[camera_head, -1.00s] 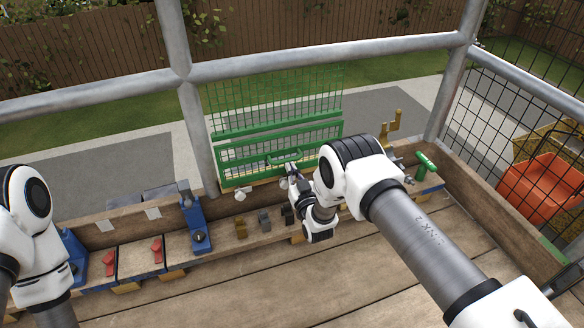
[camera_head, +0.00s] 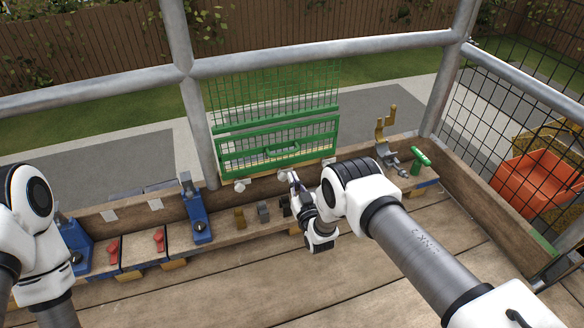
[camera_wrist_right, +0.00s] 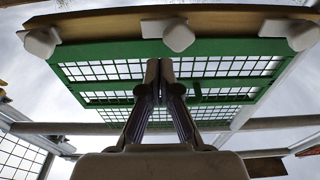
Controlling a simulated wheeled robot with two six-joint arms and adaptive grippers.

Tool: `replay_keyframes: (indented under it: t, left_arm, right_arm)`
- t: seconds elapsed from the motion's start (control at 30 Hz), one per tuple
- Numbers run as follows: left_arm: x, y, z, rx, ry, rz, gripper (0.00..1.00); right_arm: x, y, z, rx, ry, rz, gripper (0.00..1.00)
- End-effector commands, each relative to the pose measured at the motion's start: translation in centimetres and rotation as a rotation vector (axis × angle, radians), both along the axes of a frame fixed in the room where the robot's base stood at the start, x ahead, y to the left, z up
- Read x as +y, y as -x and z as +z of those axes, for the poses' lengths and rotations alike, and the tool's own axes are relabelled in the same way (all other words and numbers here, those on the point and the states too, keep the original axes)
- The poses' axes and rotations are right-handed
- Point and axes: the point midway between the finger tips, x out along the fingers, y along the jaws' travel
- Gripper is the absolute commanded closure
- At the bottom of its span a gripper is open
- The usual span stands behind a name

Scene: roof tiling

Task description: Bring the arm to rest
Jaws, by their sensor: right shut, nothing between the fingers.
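My right arm (camera_head: 415,235) reaches in from the lower right. Its gripper (camera_head: 290,178) is shut and empty, just in front of and below a green mesh gate (camera_head: 240,150) with a green handle (camera_head: 283,151). In the right wrist view the two fingertips (camera_wrist_right: 160,66) are together, pointing at the green mesh frame (camera_wrist_right: 215,48), with nothing between them. A gap to the handle shows in the head view. My left arm (camera_head: 38,235) is folded at the left edge; its gripper is out of the picture.
A wooden ledge (camera_head: 220,233) carries blue clamps (camera_head: 197,218), red knobs (camera_head: 159,239) and small blocks (camera_head: 263,212). A brass bracket (camera_head: 380,128) and a green T-handle (camera_head: 421,162) stand at the right. Metal rails (camera_head: 330,55) cross behind. The plank floor (camera_head: 270,285) is clear.

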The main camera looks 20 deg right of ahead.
Motion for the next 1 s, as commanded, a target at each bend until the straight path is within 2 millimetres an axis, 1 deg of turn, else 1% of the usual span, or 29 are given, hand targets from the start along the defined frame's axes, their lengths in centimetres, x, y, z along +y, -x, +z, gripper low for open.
replay_keyframes:
  t: [0.03, 0.1, 0.23, 0.3, 0.5, 0.57, 0.63, 0.67, 0.73, 0.77, 0.8, 0.87, 0.9, 0.97, 1.0]
  left_arm:
    - [0.0, 0.1, 0.4, 0.002, 0.0, -0.001, 0.6]
    - [0.0, 0.1, 0.5, 0.003, 0.0, -0.001, 0.6]
    - [0.0, 0.1, 0.6, 0.003, 0.0, -0.002, 0.6]
    - [0.0, 0.1, 0.6, 0.003, 0.0, -0.002, 0.6]
    - [0.0, 0.1, 0.8, 0.003, 0.0, -0.002, 0.6]
    - [0.0, 0.1, 1.2, 0.004, 0.0, -0.002, 0.6]
    - [0.0, 0.1, 2.0, 0.004, 0.0, -0.002, 0.6]
    - [0.0, 0.2, 2.4, 0.004, 0.0, -0.002, 0.6]
    - [0.0, 0.2, 3.6, 0.004, 0.0, -0.003, 0.6]
    - [0.0, 0.2, 4.0, 0.004, 0.0, -0.003, 0.6]
    - [0.0, 0.2, 4.7, 0.004, 0.0, -0.004, 0.6]
    - [0.0, 0.2, 5.4, 0.005, 0.0, -0.004, 0.6]
    - [-0.1, 0.2, 5.8, 0.005, 0.0, -0.004, 0.6]
    - [-0.1, 0.2, 6.2, 0.005, 0.0, -0.005, 0.6]
    - [-0.1, 0.2, 6.5, 0.006, 0.0, -0.005, 0.6]
  right_arm:
    - [0.0, 0.5, -1.2, 0.004, 0.0, 0.0, 1.0]
    - [0.0, 0.8, -2.8, 0.003, 0.0, 0.0, 1.0]
    - [0.0, 1.4, -5.2, 0.002, 0.0, 0.0, 1.0]
    - [0.0, 1.6, -5.8, 0.003, 0.0, 0.0, 1.0]
    - [-0.1, 1.8, -6.3, 0.024, 0.001, 0.0, 1.0]
    - [-0.4, 2.5, -6.8, 0.084, 0.004, -0.002, 1.0]
    - [-0.9, 4.2, -7.8, 0.215, 0.01, -0.008, 1.0]
    - [-1.1, 5.4, -8.3, 0.291, 0.012, -0.01, 1.0]
    - [-1.9, 9.5, -9.5, 0.506, 0.017, -0.019, 1.0]
    - [-2.2, 11.8, -9.9, 0.607, 0.018, -0.024, 1.0]
    - [-2.6, 15.3, -10.1, 0.745, 0.02, -0.029, 1.0]
    - [-3.1, 20.8, -9.8, 0.936, 0.018, -0.037, 1.0]
    - [-3.2, 24.2, -9.4, 1.046, 0.016, -0.041, 1.0]
    - [-3.4, 29.0, -8.3, 1.191, 0.012, -0.045, 1.0]
    - [-3.4, 31.8, -7.4, 1.276, 0.009, -0.048, 1.0]
